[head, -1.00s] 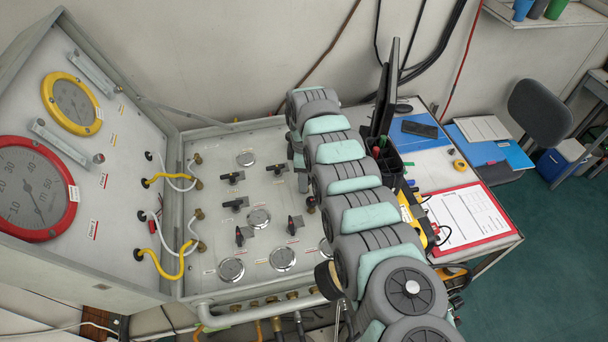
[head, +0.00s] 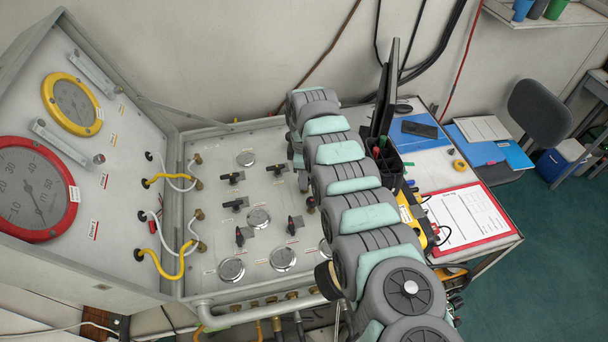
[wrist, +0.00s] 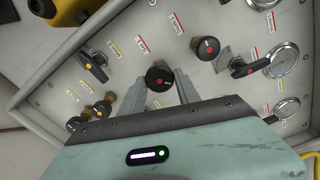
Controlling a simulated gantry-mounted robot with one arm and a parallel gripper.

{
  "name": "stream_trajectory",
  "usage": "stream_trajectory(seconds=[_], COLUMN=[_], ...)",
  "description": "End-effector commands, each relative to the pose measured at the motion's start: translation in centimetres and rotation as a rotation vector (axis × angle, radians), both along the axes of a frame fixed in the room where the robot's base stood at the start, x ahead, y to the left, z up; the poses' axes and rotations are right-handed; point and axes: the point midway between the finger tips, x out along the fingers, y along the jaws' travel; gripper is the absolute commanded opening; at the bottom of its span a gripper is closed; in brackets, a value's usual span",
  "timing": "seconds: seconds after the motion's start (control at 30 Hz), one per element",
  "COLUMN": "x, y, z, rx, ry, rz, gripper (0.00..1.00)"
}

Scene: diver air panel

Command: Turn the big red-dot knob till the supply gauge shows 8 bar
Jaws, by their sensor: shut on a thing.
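The big red-dot knob (wrist: 158,77) is black and round, with a red dot on its face. It shows in the wrist view on the light grey panel. My gripper (wrist: 160,88) has a finger on either side of it and is shut on it. A smaller-looking red-dot knob (wrist: 205,47) sits up and right of it, apart from my fingers. In the head view my arm hides my gripper and the held knob. Several small round gauges, such as this one (head: 258,217), sit on the panel; their labels and readings are too small to tell which is the supply gauge.
A large red-rimmed gauge (head: 35,190) and a yellow-rimmed gauge (head: 72,104) are on the left cabinet. A desk with a red clipboard (head: 468,218) lies right of my arm.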

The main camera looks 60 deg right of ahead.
Motion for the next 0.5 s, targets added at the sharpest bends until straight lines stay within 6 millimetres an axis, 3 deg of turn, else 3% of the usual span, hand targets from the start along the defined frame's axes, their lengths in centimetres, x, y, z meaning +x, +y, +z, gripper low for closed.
stream_trajectory(seconds=[0.5], x=[0.13], y=[0.05], z=[-0.10], rx=[0.001], ry=[0.001], rz=[-0.339], gripper=[0.00])
